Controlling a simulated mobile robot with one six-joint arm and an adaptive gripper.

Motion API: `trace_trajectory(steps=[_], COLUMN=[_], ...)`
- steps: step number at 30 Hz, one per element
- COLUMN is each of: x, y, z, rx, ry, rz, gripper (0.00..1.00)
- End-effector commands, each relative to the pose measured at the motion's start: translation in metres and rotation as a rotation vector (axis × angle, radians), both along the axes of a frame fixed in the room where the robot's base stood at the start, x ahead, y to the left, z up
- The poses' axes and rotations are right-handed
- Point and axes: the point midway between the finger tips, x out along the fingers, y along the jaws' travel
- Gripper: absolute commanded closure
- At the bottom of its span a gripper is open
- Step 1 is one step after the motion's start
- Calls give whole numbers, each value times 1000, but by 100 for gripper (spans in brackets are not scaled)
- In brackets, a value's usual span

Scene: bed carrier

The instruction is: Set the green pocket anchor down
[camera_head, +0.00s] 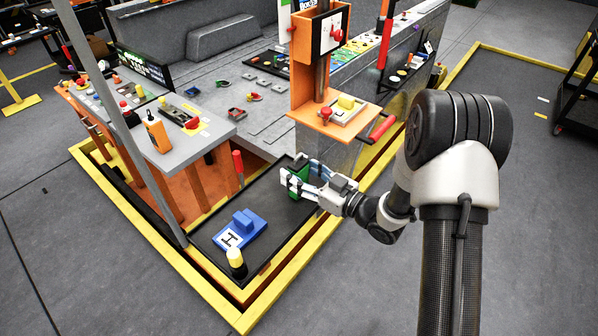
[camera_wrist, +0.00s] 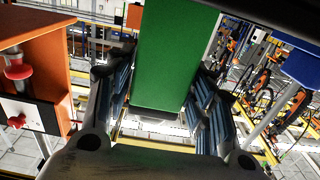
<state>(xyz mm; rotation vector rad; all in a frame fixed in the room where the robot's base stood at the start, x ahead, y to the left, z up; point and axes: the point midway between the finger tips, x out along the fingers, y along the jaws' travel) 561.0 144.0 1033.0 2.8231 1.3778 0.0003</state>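My gripper (camera_head: 306,181) is over the far part of a black tray floor with a yellow border. It is shut on the green pocket anchor (camera_head: 296,184), a small green block seen between the fingers. In the wrist view the green pocket anchor (camera_wrist: 170,55) fills the space between my two fingers (camera_wrist: 163,95) as a flat green face. Its underside is hidden, so I cannot tell whether it touches the tray floor (camera_head: 268,202).
A blue block on an H-marked plate (camera_head: 240,232) and a yellow-topped post (camera_head: 236,262) stand at the tray's near end. An orange stand (camera_head: 335,118) with a red handle (camera_head: 381,128) rises behind my gripper. A grey-topped bench (camera_head: 190,130) is at left. The tray middle is clear.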

Motion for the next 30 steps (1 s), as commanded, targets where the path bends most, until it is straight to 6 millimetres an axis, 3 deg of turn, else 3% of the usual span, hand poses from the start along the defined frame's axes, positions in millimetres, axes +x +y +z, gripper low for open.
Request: trace_trajectory(steps=[4, 17, 30], x=[0, 0, -55], y=[0, 0, -72], z=[0, 7, 5], rx=[0, 0, 1], ry=[0, 0, 3], rz=[0, 0, -6], gripper=[38, 38, 38])
